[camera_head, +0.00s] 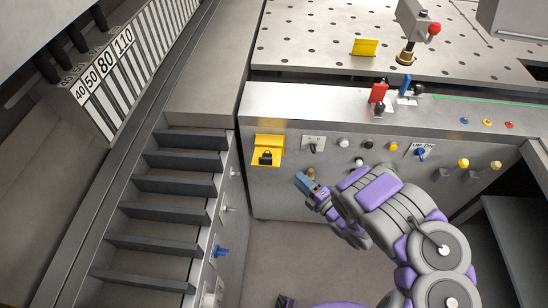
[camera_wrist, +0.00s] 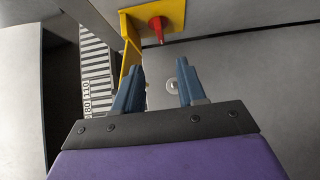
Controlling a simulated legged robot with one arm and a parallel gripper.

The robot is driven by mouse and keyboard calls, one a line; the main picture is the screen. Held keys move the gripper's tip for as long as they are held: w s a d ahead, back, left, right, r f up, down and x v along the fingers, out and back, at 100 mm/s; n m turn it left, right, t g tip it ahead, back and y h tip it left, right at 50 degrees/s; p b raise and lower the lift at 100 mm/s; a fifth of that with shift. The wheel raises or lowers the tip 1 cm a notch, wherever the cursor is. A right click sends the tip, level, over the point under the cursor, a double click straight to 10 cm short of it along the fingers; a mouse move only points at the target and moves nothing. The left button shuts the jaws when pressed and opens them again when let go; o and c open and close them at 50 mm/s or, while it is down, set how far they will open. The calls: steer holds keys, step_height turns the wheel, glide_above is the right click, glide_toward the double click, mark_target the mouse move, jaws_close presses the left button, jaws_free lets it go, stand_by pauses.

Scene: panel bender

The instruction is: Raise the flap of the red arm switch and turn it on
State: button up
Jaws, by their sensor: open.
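The red switch flap (camera_head: 378,93) stands up on the top ledge of the control panel, right of the picture's middle, with a small dark part at its base. I cannot tell how far it is raised or how the lever under it is set. My gripper (camera_head: 305,183) is in front of the panel's face, lower and to the left of the red flap, and apart from it. In the wrist view my gripper (camera_wrist: 160,82) has its two blue fingers spread with nothing held. The red flap is not identifiable in the wrist view.
A yellow lock box (camera_head: 268,150) is left on the panel; the wrist view shows a yellow bracket (camera_wrist: 128,32) with a red peg (camera_wrist: 157,28) close ahead. A blue switch (camera_head: 405,84) stands beside the red flap. Several knobs line the panel face. A perforated table (camera_head: 320,40) lies behind.

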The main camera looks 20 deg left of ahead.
steer(key=b+x, duration=0.2)
steer(key=x, duration=1.3)
steer(key=shift+w+a, duration=0.1)
steer(key=shift+c, duration=0.4)
jaws_close()
